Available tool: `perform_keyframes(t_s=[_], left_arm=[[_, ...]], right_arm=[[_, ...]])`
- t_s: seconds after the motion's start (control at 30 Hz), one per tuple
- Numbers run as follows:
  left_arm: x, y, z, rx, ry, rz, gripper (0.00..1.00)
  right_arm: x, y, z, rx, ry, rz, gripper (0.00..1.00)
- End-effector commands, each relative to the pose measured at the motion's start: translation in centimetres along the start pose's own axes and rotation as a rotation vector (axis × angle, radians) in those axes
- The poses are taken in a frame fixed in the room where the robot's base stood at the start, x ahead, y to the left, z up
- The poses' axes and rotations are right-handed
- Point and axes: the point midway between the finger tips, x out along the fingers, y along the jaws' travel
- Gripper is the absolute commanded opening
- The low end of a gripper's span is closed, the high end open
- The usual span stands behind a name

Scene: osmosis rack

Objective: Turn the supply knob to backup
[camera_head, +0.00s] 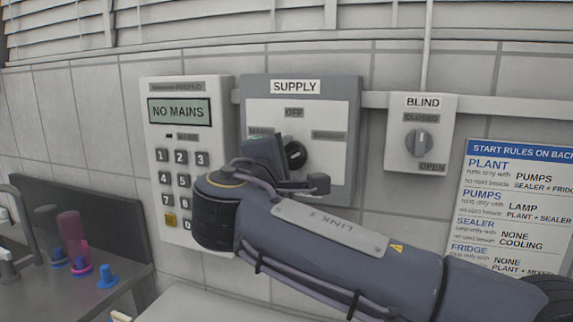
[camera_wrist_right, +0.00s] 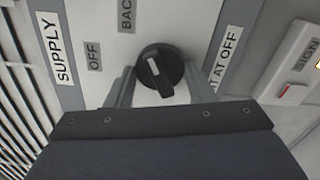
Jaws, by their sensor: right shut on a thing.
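The supply panel (camera_head: 348,100) is grey with a white face, labelled SUPPLY, with OFF at top, MAINS at left and a partly blurred label at right. Its black round knob (camera_head: 296,155) is partly hidden by my right gripper (camera_head: 280,158). In the right wrist view the knob (camera_wrist_right: 160,70) sits between the two fingers of my right gripper (camera_wrist_right: 162,90), which is shut on it. Its white mark points up and slightly left there, roughly toward the label starting BAC (camera_wrist_right: 127,16) rather than OFF (camera_wrist_right: 94,57). My left gripper is not in view.
A keypad unit (camera_head: 160,130) reading NO MAINS is left of the panel. A BLIND switch (camera_head: 420,143) and rules sheet (camera_head: 515,210) are at right. Colored bottles (camera_head: 72,235) stand at the lower left. A red switch (camera_wrist_right: 292,94) shows in the wrist view.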

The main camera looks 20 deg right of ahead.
Motion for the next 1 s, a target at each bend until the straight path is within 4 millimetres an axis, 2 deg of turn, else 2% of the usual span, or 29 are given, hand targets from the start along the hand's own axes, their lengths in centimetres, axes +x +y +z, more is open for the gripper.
perform_keyframes(t_s=[0.4,0.43,0.6,0.87,1.0], left_arm=[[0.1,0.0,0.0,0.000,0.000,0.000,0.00],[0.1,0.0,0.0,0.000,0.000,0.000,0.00],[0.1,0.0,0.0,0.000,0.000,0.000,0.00],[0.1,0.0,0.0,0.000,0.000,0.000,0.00],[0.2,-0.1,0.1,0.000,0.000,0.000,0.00]], right_arm=[[0.0,-0.1,0.0,0.010,0.001,-0.002,0.26],[0.0,-0.1,0.0,0.010,0.001,-0.002,0.50],[0.0,-0.1,0.0,0.009,0.001,-0.002,0.71],[-0.1,0.0,0.0,0.009,0.001,-0.001,0.71],[-1.2,-0.1,-0.1,0.009,0.003,0.000,0.71]])
